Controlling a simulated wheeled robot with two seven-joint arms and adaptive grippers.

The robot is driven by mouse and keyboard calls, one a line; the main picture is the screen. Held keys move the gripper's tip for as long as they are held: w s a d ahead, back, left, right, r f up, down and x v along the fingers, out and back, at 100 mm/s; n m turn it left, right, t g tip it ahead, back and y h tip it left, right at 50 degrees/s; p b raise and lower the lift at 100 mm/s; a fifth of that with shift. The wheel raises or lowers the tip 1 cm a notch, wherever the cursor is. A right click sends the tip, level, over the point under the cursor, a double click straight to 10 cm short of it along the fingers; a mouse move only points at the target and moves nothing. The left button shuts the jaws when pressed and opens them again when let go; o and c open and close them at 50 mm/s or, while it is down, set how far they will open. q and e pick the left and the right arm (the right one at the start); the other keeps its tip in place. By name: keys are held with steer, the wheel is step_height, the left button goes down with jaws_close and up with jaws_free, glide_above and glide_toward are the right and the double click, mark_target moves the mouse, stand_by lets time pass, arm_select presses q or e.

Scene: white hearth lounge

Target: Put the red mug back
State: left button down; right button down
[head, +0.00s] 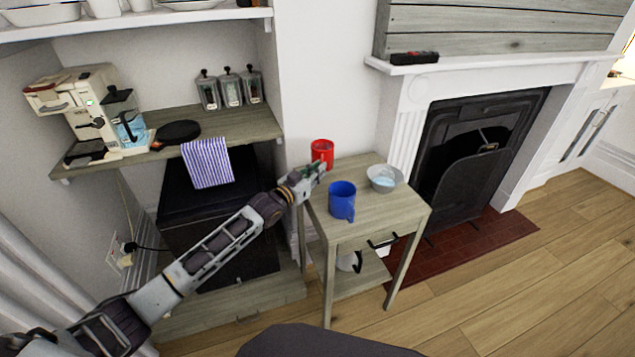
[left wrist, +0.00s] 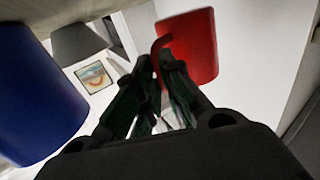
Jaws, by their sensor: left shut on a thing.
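The red mug (head: 322,150) is at the back left corner of the small wooden side table (head: 388,203). My left gripper (head: 318,170) is at the mug's near side, shut on its handle. In the left wrist view the red mug (left wrist: 192,45) is beyond the fingers (left wrist: 157,75), with its curved handle between the tips. The head view does not clearly show whether the mug's base touches the tabletop. A blue mug (head: 342,200) stands on the table to the right of my gripper; it also shows large at the left in the wrist view (left wrist: 35,95). My right gripper is out of view.
A glass bowl (head: 384,178) stands at the table's right side. Left is a wooden counter (head: 222,127) with a coffee machine (head: 90,110), a black round plate (head: 178,132), several jars (head: 230,90) and a striped towel (head: 207,163). A fireplace (head: 475,160) is at the right.

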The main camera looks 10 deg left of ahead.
arm_select(q)
steer(key=shift+r, duration=0.1)
steer(key=shift+f, duration=0.45)
steer(key=shift+f+b, duration=0.4)
steer(key=shift+f, duration=1)
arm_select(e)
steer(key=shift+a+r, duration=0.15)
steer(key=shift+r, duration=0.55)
arm_select(q)
steer(key=shift+f, duration=0.15)
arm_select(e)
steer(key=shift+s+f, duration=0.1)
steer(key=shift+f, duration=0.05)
arm_select(q)
steer(key=c, duration=1.6)
jaws_free()
steer(key=shift+o, duration=0.2)
